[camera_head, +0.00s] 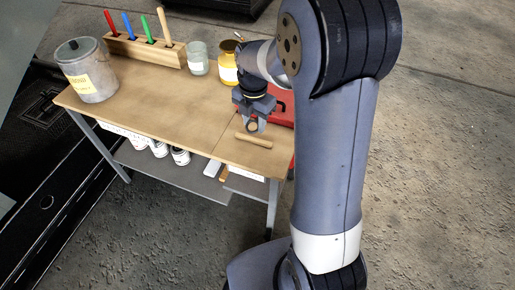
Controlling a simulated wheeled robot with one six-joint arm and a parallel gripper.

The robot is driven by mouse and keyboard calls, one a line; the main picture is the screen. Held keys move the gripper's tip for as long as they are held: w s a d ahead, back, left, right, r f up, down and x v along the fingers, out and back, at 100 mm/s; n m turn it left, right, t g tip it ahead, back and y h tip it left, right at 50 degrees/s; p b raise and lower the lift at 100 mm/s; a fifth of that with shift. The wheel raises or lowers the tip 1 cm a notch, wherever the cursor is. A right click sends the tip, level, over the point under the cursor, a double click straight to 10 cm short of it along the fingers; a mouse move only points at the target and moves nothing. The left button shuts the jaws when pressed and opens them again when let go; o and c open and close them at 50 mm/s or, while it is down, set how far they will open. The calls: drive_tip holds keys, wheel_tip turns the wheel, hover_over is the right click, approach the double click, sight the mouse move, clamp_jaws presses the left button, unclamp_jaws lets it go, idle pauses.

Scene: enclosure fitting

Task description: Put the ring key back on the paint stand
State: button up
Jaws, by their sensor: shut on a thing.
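My gripper (253,125) is at the right end of the wooden-topped paint stand (165,108), low over the top and near its front edge. It is shut on a small dark ring-shaped thing (252,127), which I take to be the ring key. The fingers hide part of it, and I cannot tell whether it touches the top. A short wooden rod (254,140) lies just in front of the gripper.
A red box (280,103) stands behind the gripper, partly hidden by my arm. A yellow jar (228,69), a glass jar (198,61), a wooden rack (150,51) and a large metal can (87,74) line the back. The middle of the top is clear.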

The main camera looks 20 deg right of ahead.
sight(254, 149)
drive_tip(key=n, duration=0.1)
drive_tip(key=n+b, duration=0.1)
drive_tip(key=shift+a+f+n, duration=0.1)
drive_tip(key=shift+f+n, duration=0.1)
drive_tip(key=shift+n, duration=0.2)
wheel_tip(254, 149, down, 10)
drive_tip(key=shift+r+b, duration=0.1)
drive_tip(key=shift+b, duration=0.35)
drive_tip(key=shift+s, duration=0.1)
drive_tip(key=o, duration=0.9)
wheel_tip(254, 149, up, 12)
drive_tip(key=shift+p, duration=0.65)
